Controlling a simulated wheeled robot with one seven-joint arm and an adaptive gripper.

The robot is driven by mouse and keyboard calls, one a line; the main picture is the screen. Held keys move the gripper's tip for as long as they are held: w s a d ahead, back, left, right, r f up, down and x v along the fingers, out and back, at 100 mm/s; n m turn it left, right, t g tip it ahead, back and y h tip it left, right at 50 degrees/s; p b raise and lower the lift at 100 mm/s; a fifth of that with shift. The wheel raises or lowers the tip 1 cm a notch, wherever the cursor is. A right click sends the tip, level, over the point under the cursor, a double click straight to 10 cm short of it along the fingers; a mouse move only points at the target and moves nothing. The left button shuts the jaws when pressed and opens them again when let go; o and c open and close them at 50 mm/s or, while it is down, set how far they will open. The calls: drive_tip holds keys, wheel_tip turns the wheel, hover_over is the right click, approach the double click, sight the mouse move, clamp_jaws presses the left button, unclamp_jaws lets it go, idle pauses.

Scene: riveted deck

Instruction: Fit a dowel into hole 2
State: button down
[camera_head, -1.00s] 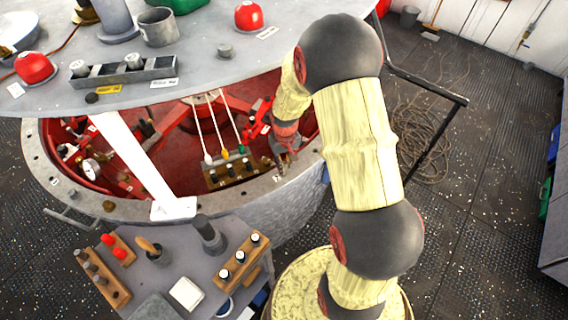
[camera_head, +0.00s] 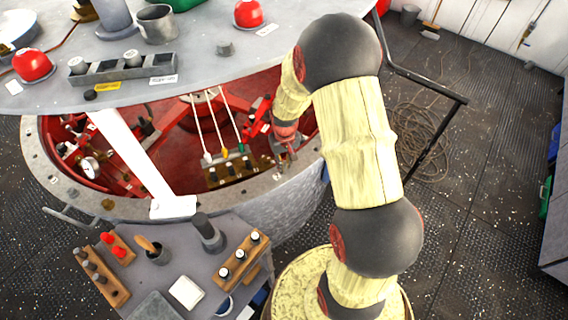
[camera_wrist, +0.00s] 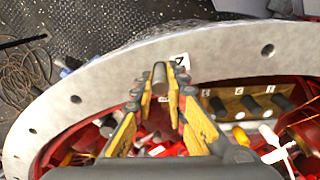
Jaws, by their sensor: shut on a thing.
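My gripper (camera_wrist: 160,90) is shut on a grey dowel (camera_wrist: 160,74), which stands out between the two yellow-padded fingertips over the inner edge of the pale metal rim (camera_wrist: 110,82). In the head view my gripper (camera_head: 285,154) is at the rim's right inner side, and the dowel is too small to make out there. A small white number tag (camera_wrist: 182,62) lies on the rim just right of the dowel; I cannot read it surely. Dark holes show in the rim, one at the upper right (camera_wrist: 268,50) and one at the left (camera_wrist: 75,99). Any hole under the dowel is hidden.
A wooden block with dark pegs (camera_wrist: 236,92) sits inside the red well, close right of my fingers. The grey upper plate (camera_head: 215,68) overhangs the well. A side table holds a wooden rack (camera_head: 255,252), cups and a white block (camera_head: 186,292). Coiled rope lies on the floor.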

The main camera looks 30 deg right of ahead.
drive_tip(key=shift+f+b, duration=0.35)
drive_tip(key=shift+f, duration=0.3)
drive_tip(key=c, duration=1.8)
unclamp_jaws()
drive_tip(key=shift+o, duration=0.4)
wheel_tip(320, 180, up, 12)
drive_tip(key=shift+s, duration=0.25)
drive_tip(key=shift+a, duration=0.1)
